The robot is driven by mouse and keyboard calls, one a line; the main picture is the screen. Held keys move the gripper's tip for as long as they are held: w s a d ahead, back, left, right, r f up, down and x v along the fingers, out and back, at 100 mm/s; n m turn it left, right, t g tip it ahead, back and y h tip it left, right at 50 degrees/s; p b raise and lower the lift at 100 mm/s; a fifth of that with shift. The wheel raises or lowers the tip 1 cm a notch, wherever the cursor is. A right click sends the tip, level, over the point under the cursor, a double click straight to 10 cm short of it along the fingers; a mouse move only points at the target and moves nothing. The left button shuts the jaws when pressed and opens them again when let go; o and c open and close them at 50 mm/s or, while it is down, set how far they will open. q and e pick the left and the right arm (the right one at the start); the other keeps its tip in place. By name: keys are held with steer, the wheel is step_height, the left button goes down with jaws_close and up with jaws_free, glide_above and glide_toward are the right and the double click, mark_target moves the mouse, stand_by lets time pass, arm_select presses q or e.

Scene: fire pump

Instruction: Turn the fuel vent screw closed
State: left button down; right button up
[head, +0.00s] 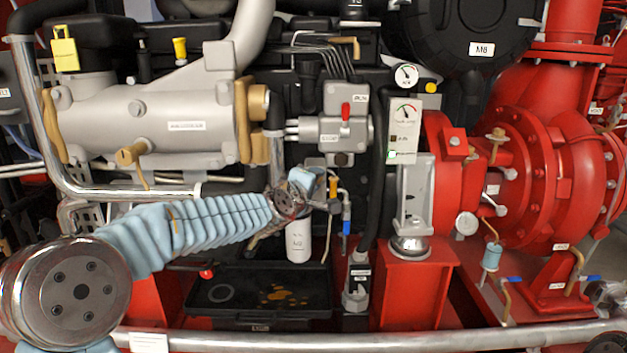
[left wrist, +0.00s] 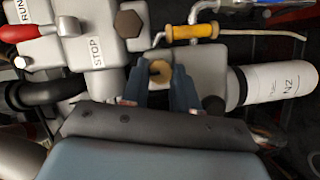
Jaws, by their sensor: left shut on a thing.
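The fuel vent screw is a small brass-coloured hex head (left wrist: 160,71) on the grey housing in the left wrist view. My left gripper (left wrist: 163,76) has one blue-grey finger on each side of the screw and is shut on it. In the head view my left arm (head: 205,222) reaches in from the lower left to the area below the grey STOP/RUN housing (head: 333,131). The screw is hidden there behind the hand and wrist.
A red lever (left wrist: 22,33) stands at the left of the left wrist view. A yellow-handled part (left wrist: 193,32) lies just beyond the fingers. A white N2 cylinder (left wrist: 272,84) is close on the right. A black tray (head: 215,297) lies below my arm in the head view.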

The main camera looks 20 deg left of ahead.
arm_select(q)
steer(key=c, duration=0.9)
jaws_free()
steer(key=shift+o, duration=0.2)
steer(key=s+a+r+b, duration=0.1)
steer(key=s, duration=1.2)
steer(key=shift+s+a+r+b, duration=0.15)
steer(key=shift+s+r+b, duration=0.05)
steer(key=shift+s+b, duration=0.15)
